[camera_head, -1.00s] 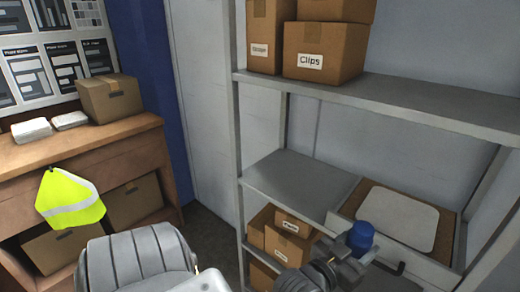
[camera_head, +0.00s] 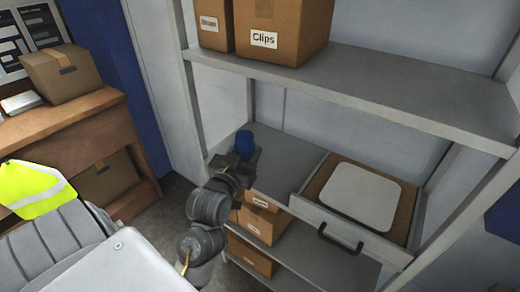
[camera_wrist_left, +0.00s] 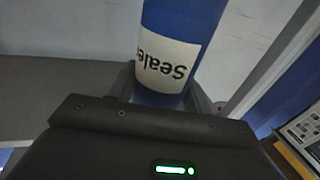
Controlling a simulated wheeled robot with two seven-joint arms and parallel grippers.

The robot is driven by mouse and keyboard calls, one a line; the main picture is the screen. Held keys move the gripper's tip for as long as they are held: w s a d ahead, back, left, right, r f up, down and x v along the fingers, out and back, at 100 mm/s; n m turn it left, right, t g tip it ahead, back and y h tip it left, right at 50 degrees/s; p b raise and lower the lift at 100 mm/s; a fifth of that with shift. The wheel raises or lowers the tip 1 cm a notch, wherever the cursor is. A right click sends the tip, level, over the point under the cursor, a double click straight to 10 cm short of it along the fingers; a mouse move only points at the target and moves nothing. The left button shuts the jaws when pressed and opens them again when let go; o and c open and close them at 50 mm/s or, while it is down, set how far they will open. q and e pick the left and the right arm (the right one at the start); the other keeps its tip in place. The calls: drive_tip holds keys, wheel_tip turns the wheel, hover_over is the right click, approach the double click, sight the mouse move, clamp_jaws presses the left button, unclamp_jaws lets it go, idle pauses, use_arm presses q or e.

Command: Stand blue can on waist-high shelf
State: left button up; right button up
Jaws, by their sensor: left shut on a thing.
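The blue can (camera_head: 244,142) is held upright in my left gripper (camera_head: 240,160), at the left front of the waist-high shelf (camera_head: 285,165). In the left wrist view the blue can (camera_wrist_left: 185,25) fills the space between the fingers, and its white label reads "Seale", partly cut off. My left gripper (camera_wrist_left: 165,85) is shut on it. The can's base is hidden, so I cannot tell whether it touches the shelf. My right gripper is not in view.
An open drawer (camera_head: 345,233) with a white sheet on top fills the right half of the shelf level. Cardboard boxes (camera_head: 262,220) sit below, and a Clips box (camera_head: 280,30) stands on the upper shelf (camera_head: 400,95). A metal post (camera_head: 190,100) rises just left of the can. The grey shelf surface right of the can is bare.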

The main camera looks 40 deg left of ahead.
sight(236, 144)
use_arm(q)
drive_tip(key=shift+s+a+r+y, duration=0.25)
drive_tip(key=shift+a+r+y, duration=0.05)
drive_tip(key=shift+a+r, duration=0.55)
drive_tip(key=shift+s+a+r+n, duration=0.15)
drive_tip(key=shift+a+r+n, duration=0.1)
drive_tip(key=shift+a+n, duration=0.05)
drive_tip(key=shift+f, duration=0.15)
drive_tip(key=w+a+f+b, duration=0.6)
drive_tip(key=w+f, duration=0.3)
drive_tip(key=w, duration=0.2)
drive_tip(key=shift+w+a+f, duration=0.15)
drive_tip(key=shift+w+a, duration=0.2)
drive_tip(key=shift+a, duration=0.15)
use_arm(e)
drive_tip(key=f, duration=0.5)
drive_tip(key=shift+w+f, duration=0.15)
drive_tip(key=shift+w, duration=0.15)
use_arm(q)
wheel_tip(236, 144, down, 4)
drive_tip(key=shift+w+a+r+p, duration=0.15)
drive_tip(key=shift+r+p, duration=0.1)
drive_tip(key=shift+p, duration=0.35)
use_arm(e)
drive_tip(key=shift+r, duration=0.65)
